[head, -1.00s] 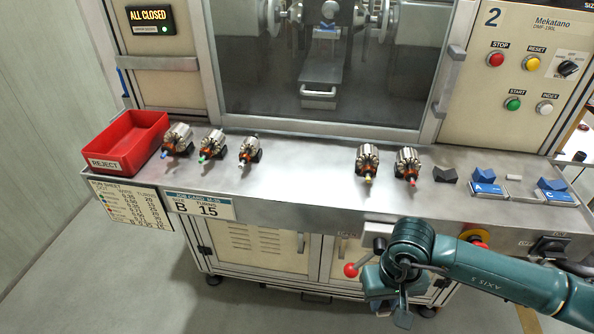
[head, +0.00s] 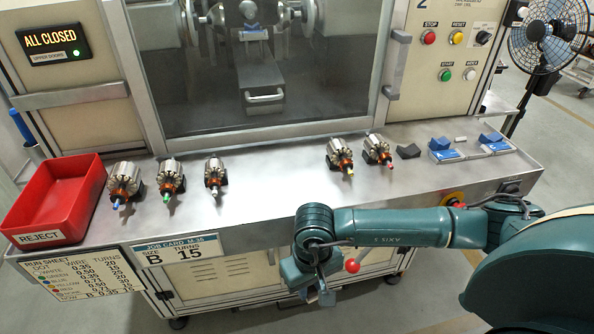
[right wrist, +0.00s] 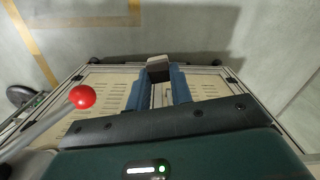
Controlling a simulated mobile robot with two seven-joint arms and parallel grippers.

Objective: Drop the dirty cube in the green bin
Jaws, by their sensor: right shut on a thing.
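My right gripper (head: 322,286) hangs below the front edge of the steel shelf, in front of the machine's lower cabinet. In the right wrist view its two blue-grey fingers (right wrist: 158,88) are shut on a small cube (right wrist: 159,66), pale on one face and dark on another, which looks like the dirty cube. In the head view the cube is mostly hidden by the gripper. No green bin is in either view. My left gripper is not in view.
The steel shelf (head: 270,190) carries several armatures, a red REJECT bin (head: 55,205) at its left end, and blue blocks (head: 442,146) at right. A red-knobbed lever (head: 352,265) stands close beside my right gripper. A fan (head: 545,35) stands behind at right; floor is open there.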

